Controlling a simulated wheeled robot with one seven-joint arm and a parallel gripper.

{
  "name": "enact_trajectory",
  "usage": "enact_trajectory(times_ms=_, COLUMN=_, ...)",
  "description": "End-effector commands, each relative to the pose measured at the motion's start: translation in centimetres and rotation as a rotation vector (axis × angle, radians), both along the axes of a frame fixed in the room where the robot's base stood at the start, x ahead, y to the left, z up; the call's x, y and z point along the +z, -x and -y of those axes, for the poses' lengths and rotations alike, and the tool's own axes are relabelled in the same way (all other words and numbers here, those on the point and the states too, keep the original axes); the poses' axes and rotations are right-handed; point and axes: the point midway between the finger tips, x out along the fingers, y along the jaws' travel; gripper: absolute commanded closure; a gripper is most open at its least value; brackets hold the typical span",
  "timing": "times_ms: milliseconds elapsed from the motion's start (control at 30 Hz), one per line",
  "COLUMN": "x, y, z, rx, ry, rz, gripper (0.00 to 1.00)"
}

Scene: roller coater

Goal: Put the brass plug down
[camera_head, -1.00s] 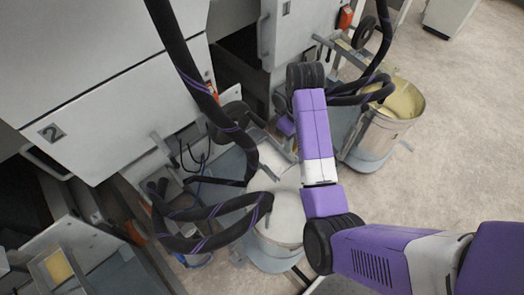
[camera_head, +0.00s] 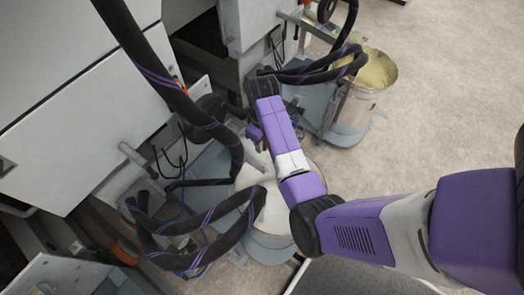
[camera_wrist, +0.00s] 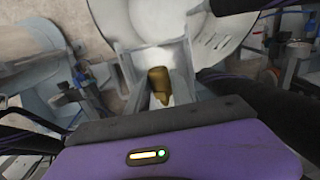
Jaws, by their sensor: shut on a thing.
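The brass plug (camera_wrist: 158,84) shows in the wrist view as a small gold-brown cylinder, just beyond the dark edge of my gripper's body. My gripper (camera_wrist: 157,76) is shut on it, with a light grey finger on each side. A pale, rounded white surface lies behind the plug; I cannot tell whether the plug touches it. In the head view my arm reaches down over a white-topped bucket (camera_head: 270,207). The fingers and the plug cannot be made out there.
Thick black hoses with purple stripes (camera_head: 205,225) loop left of my arm and close by it. A bucket of yellowish material (camera_head: 375,70) stands at the upper right. Grey machine cabinets (camera_head: 75,140) fill the left. The floor (camera_head: 450,110) at right is clear.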

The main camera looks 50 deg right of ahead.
Motion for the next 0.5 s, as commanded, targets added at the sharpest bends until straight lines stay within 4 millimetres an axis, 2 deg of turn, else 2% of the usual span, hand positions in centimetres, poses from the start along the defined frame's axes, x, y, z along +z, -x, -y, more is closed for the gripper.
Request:
enact_trajectory(times_ms=233, x=-1.8, y=0.0, z=0.0, rx=0.0, ry=0.0, rz=0.0, gripper=1.0)
enact_trajectory(times_ms=400, x=-4.2, y=0.0, z=0.0, rx=0.001, ry=-0.001, rz=-0.001, gripper=1.0)
enact_trajectory(times_ms=500, x=-4.9, y=0.0, z=0.0, rx=0.0, ry=0.001, rz=0.001, gripper=1.0)
